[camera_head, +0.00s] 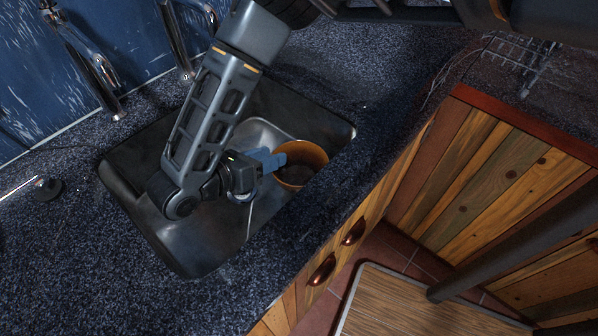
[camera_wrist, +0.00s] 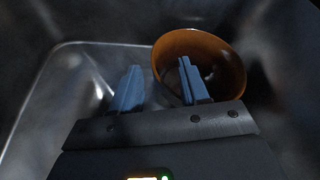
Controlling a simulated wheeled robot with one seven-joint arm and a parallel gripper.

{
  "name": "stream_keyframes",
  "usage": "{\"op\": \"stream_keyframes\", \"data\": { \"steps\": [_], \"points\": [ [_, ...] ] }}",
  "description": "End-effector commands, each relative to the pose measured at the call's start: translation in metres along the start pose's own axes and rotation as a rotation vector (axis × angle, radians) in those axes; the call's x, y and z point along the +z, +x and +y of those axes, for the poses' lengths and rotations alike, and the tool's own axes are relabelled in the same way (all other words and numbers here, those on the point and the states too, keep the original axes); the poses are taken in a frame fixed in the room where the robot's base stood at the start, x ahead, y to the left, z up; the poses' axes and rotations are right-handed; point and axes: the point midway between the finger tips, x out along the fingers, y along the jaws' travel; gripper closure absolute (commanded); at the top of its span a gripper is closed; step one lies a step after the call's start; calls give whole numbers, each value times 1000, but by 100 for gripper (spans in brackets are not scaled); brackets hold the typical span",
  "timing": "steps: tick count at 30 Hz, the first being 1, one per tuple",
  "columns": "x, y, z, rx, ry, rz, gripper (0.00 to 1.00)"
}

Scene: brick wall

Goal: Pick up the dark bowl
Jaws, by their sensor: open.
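The bowl (camera_head: 313,153) is orange-brown with a darker inside and sits in the metal sink (camera_head: 185,247), toward its right end. It also shows in the wrist view (camera_wrist: 226,62), upper right of centre. My gripper (camera_head: 276,160) reaches down into the sink at the bowl's left side. In the wrist view my gripper (camera_wrist: 159,65) is open, its two blue fingers apart. The right finger overlaps the bowl's opening, and the left finger is outside the rim. The rim's left edge shows between them. I cannot tell whether either finger touches the bowl.
The sink walls close in around my gripper. A speckled dark counter (camera_head: 80,220) surrounds the sink. Chrome taps (camera_head: 95,70) stand behind at the upper left. A wire rack (camera_head: 520,55) is at the upper right. Wooden cabinet fronts (camera_head: 480,170) drop to the floor on the right.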

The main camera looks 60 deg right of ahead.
Motion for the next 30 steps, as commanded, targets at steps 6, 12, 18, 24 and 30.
{"op": "stream_keyframes", "data": {
  "steps": [6, 12, 18, 24, 30],
  "points": [
    [0, 32, -1, -2, -1, 0, 55],
    [0, 42, -1, 0, -1, 0, 55],
    [0, 42, -1, 0, -1, 0, 63],
    [0, 41, 0, 0, -1, 0, 82],
    [0, 41, -1, 0, -1, 0, 100]
  ]
}}
